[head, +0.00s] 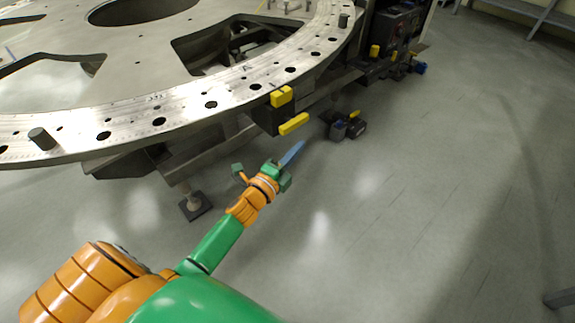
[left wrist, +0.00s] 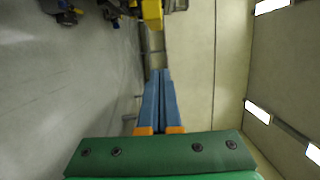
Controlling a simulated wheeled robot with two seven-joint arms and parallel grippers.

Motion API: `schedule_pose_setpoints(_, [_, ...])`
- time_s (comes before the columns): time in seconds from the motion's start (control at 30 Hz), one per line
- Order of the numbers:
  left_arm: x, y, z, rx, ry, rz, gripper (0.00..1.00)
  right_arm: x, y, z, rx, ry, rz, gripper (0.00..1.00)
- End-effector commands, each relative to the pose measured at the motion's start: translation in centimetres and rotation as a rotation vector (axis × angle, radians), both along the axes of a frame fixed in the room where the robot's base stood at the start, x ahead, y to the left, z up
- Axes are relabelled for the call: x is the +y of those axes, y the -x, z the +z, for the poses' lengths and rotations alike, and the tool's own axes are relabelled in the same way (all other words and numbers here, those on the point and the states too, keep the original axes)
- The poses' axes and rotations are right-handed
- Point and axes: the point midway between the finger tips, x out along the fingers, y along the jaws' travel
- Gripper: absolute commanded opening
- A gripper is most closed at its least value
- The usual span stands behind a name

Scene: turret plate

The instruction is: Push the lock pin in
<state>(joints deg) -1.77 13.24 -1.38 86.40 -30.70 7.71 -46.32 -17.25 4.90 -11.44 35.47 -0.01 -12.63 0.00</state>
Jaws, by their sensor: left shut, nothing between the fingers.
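A dark lock block (head: 272,117) sits at the rim of the large round turret plate (head: 185,104). It carries a yellow block (head: 281,96) on top and a yellow bar (head: 294,124) sticking out at the side; I cannot tell which of them is the lock pin. My left gripper (head: 300,143) is below the yellow bar in the head view, its blue fingers shut and empty, apart from it in the picture. In the left wrist view the fingers (left wrist: 162,72) lie together, and a yellow part (left wrist: 152,14) shows beyond their tips. My right gripper is not in view.
The plate's rim has several holes and upright grey pegs (head: 42,139). A dark unit with a yellow part (head: 349,126) is to the right of the lock block, and a dark cabinet (head: 398,28) stands behind. A support foot (head: 195,206) stands on the floor.

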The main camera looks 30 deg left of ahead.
Motion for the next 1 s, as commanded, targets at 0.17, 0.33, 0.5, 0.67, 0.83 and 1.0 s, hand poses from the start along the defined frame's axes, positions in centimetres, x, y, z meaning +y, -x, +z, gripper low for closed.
schedule_pose_setpoints(0.17, [0.3,3.4,0.0,0.003,0.000,-0.001,0.00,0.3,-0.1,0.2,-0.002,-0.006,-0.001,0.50])
schedule_pose_setpoints(0.33, [0.5,5.4,0.0,0.000,0.000,-0.001,0.00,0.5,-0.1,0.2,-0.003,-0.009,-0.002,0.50])
schedule_pose_setpoints(0.5, [0.6,5.9,0.0,0.000,-0.001,0.000,0.00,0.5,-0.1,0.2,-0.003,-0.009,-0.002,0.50])
schedule_pose_setpoints(0.67, [0.6,5.9,0.0,0.000,-0.001,0.000,0.00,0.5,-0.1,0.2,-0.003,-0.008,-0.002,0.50])
schedule_pose_setpoints(0.83, [0.6,5.9,0.0,0.000,-0.001,0.000,0.00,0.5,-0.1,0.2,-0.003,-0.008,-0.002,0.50])
schedule_pose_setpoints(1.0, [1.0,7.0,-4.8,0.186,0.175,0.059,0.00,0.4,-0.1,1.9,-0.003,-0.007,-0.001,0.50])
